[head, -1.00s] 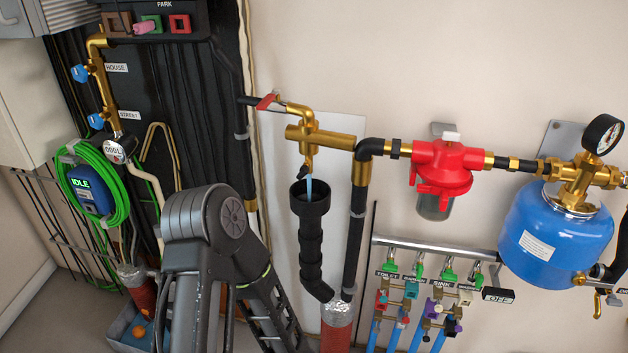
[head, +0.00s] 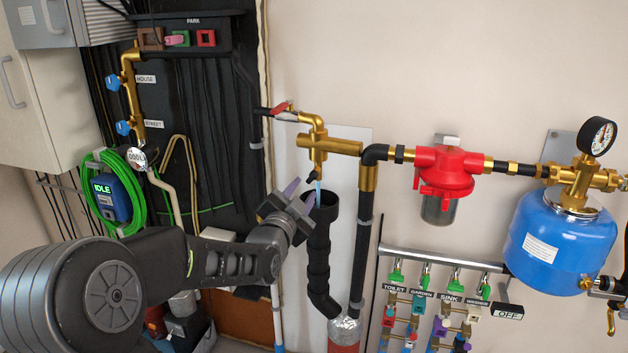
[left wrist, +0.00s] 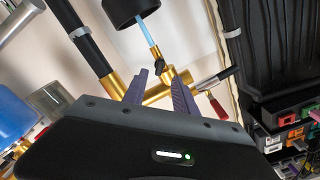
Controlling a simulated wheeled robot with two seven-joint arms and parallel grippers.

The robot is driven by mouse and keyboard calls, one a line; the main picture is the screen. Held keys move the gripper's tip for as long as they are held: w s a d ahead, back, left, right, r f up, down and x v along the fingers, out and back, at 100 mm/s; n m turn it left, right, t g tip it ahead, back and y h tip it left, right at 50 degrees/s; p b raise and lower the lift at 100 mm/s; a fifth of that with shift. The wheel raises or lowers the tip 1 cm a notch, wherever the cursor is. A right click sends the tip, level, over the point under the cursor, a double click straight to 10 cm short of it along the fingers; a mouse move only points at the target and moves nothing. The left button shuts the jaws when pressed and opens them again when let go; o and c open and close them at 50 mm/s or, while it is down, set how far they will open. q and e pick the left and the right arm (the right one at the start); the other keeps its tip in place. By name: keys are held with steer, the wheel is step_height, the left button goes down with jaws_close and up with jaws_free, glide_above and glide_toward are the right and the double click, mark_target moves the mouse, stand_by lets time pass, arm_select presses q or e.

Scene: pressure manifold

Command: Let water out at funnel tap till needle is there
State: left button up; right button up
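The brass funnel tap (head: 318,150) sits below the brass pipe, with a small black lever (head: 311,177) at its outlet. A light blue water stream (head: 319,193) runs from it into the black funnel (head: 322,212). My left gripper (head: 305,193) is at the left of the tap outlet and funnel mouth. In the left wrist view its purple fingers (left wrist: 159,86) are apart, with the black lever (left wrist: 155,55) near the gap; contact cannot be told. The round pressure gauge (head: 598,136) stands above the blue tank (head: 562,237); its needle is too small to read. My right gripper is not in view.
A red-handled valve (head: 282,107) is just above the tap. The red filter (head: 443,172) is to the right. A rack of small valves (head: 440,258) with labels and an OFF sign (head: 508,312) is lower right.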

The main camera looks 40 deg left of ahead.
mark_target(311, 180)
arm_select(q)
steer(key=shift+w+f, duration=0.1)
steer(key=shift+p+x, duration=0.5)
steer(key=shift+x, duration=3.4)
steer(key=shift+a, duration=0.1)
steer(key=shift+c, duration=0.3)
jaws_close()
